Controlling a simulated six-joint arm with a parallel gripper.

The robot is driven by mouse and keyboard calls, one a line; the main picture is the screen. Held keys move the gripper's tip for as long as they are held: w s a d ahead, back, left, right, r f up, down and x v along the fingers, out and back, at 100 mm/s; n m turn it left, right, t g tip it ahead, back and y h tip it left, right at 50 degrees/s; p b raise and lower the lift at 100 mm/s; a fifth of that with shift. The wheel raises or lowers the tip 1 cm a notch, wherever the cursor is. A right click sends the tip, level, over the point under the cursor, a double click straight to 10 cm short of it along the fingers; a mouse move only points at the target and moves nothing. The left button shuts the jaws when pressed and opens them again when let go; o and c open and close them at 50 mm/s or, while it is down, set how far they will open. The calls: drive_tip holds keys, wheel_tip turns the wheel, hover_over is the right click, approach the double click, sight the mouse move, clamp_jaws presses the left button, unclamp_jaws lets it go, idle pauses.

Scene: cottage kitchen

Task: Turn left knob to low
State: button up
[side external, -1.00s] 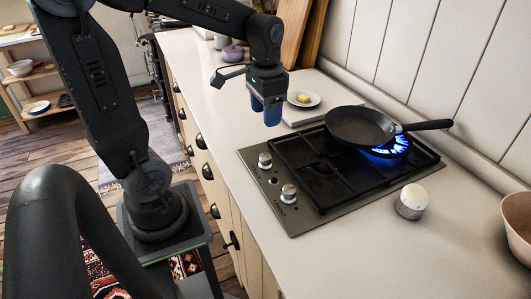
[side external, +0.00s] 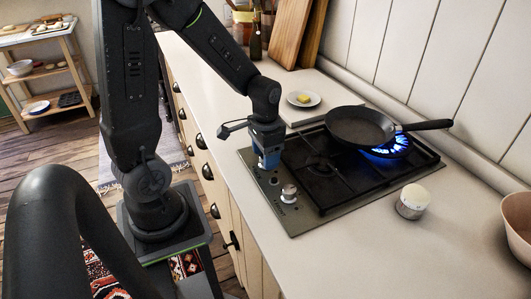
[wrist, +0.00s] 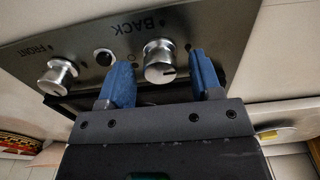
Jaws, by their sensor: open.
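My gripper (side external: 268,163) points down over the control strip of the hob, its blue fingers parted. In the wrist view, the fingers (wrist: 162,59) stand on either side of the silver left knob (wrist: 158,64), marked BACK, with visible gaps to it. This knob has a dark pointer line on its face. In the side view it is mostly hidden by the fingers. The other silver knob, marked FRONT (wrist: 58,76), stands apart from the gripper and also shows in the side view (side external: 289,193). A blue flame (side external: 388,150) burns under the pan.
A black frying pan (side external: 358,127) sits on the lit burner, its handle toward the wall. A white-topped round timer (side external: 413,201) stands beside the hob (side external: 292,226). A small plate (side external: 303,98) with a yellow piece lies beyond it.

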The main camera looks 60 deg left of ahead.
drive_tip(key=c, duration=0.9)
drive_tip(key=shift+n, duration=0.3)
drive_tip(key=n, duration=1)
drive_tip(key=shift+n, duration=0.3)
drive_tip(key=shift+r+n, duration=0.1)
drive_tip(key=shift+n, duration=1.8)
